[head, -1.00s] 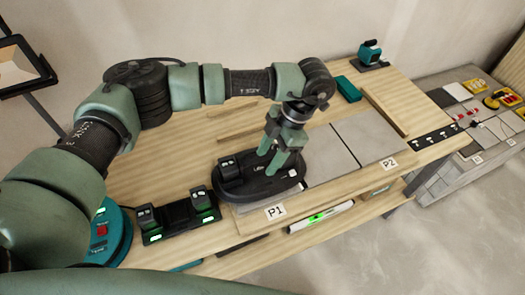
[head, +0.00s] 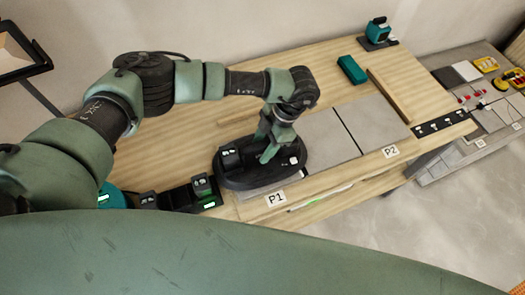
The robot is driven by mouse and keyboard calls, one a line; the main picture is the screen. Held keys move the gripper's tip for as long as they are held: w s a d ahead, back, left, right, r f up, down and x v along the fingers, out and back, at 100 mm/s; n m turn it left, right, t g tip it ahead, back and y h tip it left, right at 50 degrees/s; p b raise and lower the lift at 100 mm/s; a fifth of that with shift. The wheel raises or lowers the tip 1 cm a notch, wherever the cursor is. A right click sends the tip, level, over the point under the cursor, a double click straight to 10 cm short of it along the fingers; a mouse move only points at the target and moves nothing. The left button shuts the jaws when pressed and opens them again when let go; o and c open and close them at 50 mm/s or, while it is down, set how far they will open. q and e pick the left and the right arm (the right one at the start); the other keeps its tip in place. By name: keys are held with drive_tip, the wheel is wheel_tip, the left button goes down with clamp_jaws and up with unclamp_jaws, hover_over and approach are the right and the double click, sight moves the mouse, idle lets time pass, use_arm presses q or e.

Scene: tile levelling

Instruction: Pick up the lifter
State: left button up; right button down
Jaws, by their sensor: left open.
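The lifter (head: 232,177) is a black oval device with a battery-like block at its left end. It sits flat at the P1 spot on the wooden bench, over the left grey tile. My left gripper (head: 268,150) points down at the middle of the lifter, its green fingers open at the handle area. The fingers overlap the handle in the picture, so I cannot tell how far they reach around it or whether they touch. My right gripper is out of view.
Grey tiles (head: 333,138) lie right of the lifter, towards the P2 label (head: 390,152). A charger with battery packs (head: 201,188) stands to the left. A teal box (head: 352,69) and a teal tool (head: 378,32) are at the back. A side table with tools stands right.

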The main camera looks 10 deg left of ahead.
use_arm(q)
clamp_jaws()
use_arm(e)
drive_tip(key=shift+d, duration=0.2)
use_arm(q)
drive_tip(key=shift+r, duration=0.2)
